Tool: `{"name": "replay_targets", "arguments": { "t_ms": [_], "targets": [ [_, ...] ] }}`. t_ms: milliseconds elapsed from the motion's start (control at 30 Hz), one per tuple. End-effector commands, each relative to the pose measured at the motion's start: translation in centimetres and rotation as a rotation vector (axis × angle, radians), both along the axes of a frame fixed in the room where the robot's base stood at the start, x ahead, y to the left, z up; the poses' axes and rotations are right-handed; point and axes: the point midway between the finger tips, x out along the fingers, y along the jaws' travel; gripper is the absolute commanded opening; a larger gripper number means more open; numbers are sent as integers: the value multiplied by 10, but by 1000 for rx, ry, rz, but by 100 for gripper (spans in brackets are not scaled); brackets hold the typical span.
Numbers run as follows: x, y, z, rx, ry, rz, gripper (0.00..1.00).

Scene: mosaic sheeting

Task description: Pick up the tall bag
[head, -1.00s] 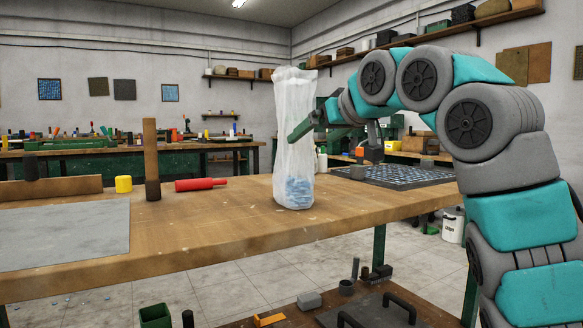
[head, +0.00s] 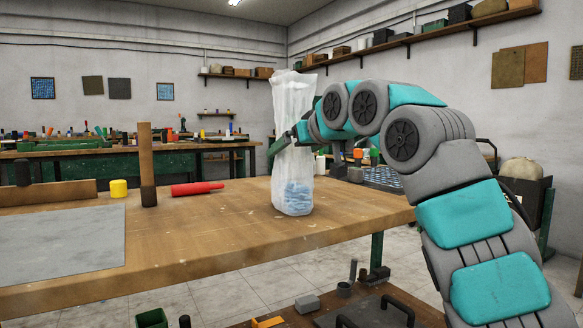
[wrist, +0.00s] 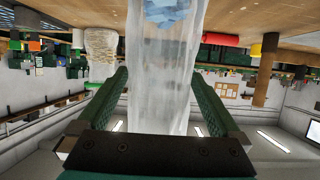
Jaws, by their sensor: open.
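The tall bag (head: 293,185) is a translucent white plastic bag standing upright on the wooden workbench (head: 200,240), with pale blue pieces in its bottom. My gripper (head: 286,143) is at the bag's upper half, with one green finger crossing in front of it; the other finger is hidden in the head view. In the wrist view, which is upside down, my gripper (wrist: 159,78) is open and the bag (wrist: 160,60) shows between its two fingers, with a gap on each side. I cannot tell how deep the bag sits in the jaws.
A red tool (head: 197,188), a yellow cylinder (head: 118,188) and a wooden-handled mallet (head: 147,165) stand or lie left of the bag. A grey sheet (head: 62,245) covers the left part of the bench. The bench around the bag's base is clear.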

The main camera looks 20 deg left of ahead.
Motion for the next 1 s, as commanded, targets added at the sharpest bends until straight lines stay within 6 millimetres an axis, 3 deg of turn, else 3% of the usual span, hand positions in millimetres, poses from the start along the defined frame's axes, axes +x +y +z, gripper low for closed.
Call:
{"name": "replay_targets", "arguments": {
  "t_ms": [300, 1000],
  "targets": [
    [6, 5, -4, -1, 2, 0, 99],
    [5, 5, -4, -1, 2, 0, 20]
  ]
}}
